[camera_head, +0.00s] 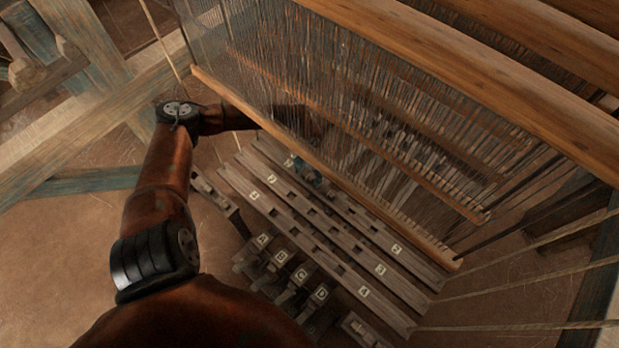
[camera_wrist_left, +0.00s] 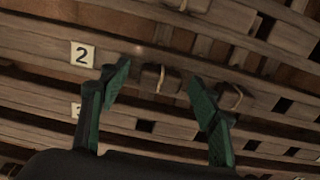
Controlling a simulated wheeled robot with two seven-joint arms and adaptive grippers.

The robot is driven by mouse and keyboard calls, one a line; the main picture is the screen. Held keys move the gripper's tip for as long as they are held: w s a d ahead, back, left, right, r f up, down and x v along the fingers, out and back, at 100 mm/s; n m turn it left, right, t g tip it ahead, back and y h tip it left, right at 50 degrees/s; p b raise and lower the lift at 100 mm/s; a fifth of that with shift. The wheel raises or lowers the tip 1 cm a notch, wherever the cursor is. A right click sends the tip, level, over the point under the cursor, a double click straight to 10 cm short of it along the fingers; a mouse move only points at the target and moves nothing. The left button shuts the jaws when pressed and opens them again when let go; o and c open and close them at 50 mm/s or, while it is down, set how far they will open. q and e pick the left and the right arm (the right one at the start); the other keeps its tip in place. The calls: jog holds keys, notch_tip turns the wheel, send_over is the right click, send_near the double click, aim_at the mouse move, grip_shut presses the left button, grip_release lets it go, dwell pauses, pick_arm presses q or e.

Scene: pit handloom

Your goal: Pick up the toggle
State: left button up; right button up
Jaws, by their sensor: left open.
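Small dark wooden toggles with cord loops sit along the slotted wooden bars in the left wrist view. One toggle (camera_wrist_left: 154,78) lies between my left gripper's fingertips, as seen from the wrist. My left gripper (camera_wrist_left: 160,76) is open with its green-lined fingers apart, and I cannot tell whether they touch anything. A second toggle (camera_wrist_left: 236,98) is just right of the right finger, and another (camera_wrist_left: 188,5) is at the top edge. In the head view my left gripper (camera_head: 308,172) is small and partly hidden by the loom above the slotted bars. My right gripper is not in view.
A plate marked 2 (camera_wrist_left: 82,55) is left of the fingers. Lettered blocks (camera_head: 290,275) stand in front of the bars. Taut cords cross the lower right.

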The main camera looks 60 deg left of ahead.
pick_arm(q)
jog(key=shift+c, duration=0.3)
jog(key=c, duration=1.1)
jog(key=shift+o, duration=0.2)
